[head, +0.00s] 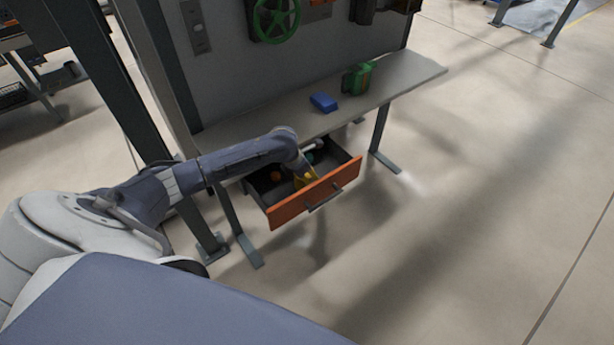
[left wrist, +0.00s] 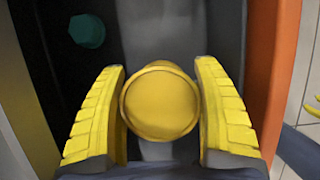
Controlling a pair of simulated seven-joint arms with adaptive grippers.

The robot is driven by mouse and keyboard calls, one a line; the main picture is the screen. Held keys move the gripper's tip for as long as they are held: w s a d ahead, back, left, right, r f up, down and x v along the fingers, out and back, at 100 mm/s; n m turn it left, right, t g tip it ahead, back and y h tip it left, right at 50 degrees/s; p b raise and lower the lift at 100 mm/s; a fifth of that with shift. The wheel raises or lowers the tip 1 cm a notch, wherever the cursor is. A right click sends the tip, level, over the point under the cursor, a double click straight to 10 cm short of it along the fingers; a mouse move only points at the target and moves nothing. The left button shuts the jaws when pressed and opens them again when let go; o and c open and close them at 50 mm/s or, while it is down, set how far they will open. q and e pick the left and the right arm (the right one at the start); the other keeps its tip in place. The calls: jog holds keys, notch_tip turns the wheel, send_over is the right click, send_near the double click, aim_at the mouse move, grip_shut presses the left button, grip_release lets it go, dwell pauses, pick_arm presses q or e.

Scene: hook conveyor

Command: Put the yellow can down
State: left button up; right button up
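The yellow can (left wrist: 160,103) is seen end-on in the left wrist view, inside the open drawer (head: 343,182). My left gripper (left wrist: 162,110) has its ridged yellow fingers against both sides of the can, with no clear gap. In the head view my left gripper (head: 305,178) reaches down into the drawer, and the can cannot be told apart from the yellow fingers. Whether the can's underside touches the drawer floor is hidden.
The drawer has an orange front, also in the left wrist view (left wrist: 273,75). A teal object (left wrist: 87,31) lies inside, and a small orange object (head: 276,176) sits near my gripper. A blue box (head: 323,102) and a green object (head: 359,79) stand on the tabletop above.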

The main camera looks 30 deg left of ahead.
dwell(0.3)
pick_arm(q)
jog(key=v, duration=1.2)
jog(key=shift+r, duration=0.15)
